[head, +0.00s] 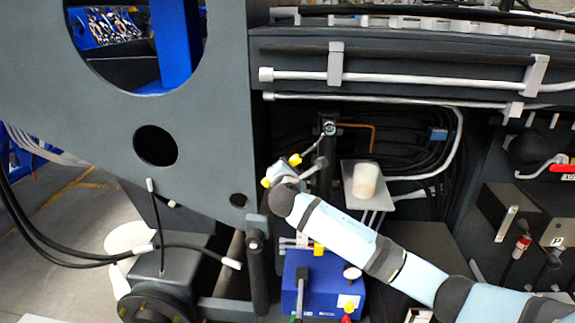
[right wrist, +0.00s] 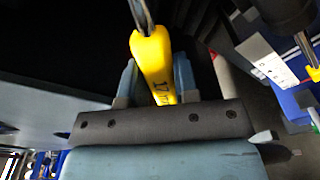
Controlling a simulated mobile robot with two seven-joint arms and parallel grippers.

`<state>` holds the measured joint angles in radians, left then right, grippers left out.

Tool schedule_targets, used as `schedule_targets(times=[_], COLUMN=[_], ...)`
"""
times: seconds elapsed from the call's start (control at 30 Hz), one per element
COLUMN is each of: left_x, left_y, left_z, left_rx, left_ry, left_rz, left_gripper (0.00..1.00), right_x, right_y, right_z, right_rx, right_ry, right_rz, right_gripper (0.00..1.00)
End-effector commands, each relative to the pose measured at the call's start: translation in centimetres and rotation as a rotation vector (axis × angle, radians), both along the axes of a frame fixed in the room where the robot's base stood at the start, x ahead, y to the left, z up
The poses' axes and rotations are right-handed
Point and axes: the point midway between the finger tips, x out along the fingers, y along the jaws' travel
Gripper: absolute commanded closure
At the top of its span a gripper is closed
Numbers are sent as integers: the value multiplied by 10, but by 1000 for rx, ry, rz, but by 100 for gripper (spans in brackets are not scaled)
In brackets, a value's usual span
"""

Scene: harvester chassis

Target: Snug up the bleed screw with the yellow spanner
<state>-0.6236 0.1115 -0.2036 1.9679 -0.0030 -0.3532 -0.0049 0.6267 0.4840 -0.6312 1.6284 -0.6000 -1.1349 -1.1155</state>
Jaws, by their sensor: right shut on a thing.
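My right gripper (head: 284,166) is shut on the yellow spanner (head: 295,160). In the right wrist view the spanner's yellow handle (right wrist: 152,65), marked 17, sits between the two fingers (right wrist: 154,88). Its grey shank runs out of the top of that view, so the jaw end is hidden there. In the head view the shank points up and right toward a small bright fitting (head: 329,128) on a dark upright post, which looks like the bleed screw. I cannot tell whether the spanner touches it. My left gripper is not in view.
A cream cup (head: 365,180) stands on a grey shelf plate (head: 380,204) right of the post. Black hoses and a copper pipe (head: 358,127) run behind. A blue box (head: 322,283) with a gauge stands below. A large grey side panel (head: 205,130) bounds the left.

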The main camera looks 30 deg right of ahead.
Motion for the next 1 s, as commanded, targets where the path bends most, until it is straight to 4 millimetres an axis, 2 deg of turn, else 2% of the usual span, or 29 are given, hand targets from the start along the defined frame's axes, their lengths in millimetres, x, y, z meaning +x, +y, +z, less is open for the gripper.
schedule_targets(times=[0.47, 0.87, 1.0], left_x=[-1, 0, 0], left_y=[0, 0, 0], left_z=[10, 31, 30], left_rx=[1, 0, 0], left_ry=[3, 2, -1], left_rz=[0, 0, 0], left_gripper=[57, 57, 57], right_x=[-19, -59, -73], right_y=[11, 36, 45], right_z=[1, 2, 0], right_rx=[0, 1, 1], right_ry=[1, 0, 0], right_rz=[1, 2, 2], right_gripper=[100, 100, 100])
